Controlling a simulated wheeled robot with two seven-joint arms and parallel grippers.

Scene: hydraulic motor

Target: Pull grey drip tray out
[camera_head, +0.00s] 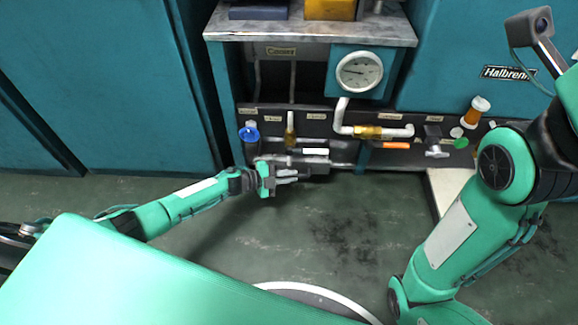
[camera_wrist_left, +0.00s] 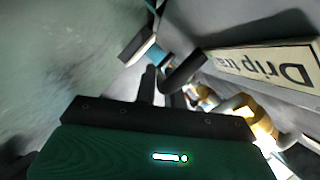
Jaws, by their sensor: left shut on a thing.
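The grey drip tray (camera_head: 300,159) sits low at the front of the teal cabinet in the head view, below the pipes. Its white label (camera_wrist_left: 265,62) reads "Drip tra", upside down, in the left wrist view. My left gripper (camera_head: 292,177) reaches in from the left at the tray's front, just above floor level.
A dial gauge (camera_head: 359,71), a white pipe (camera_head: 342,118) and a blue valve knob (camera_head: 249,134) are above the tray. The green floor (camera_head: 270,225) in front is clear.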

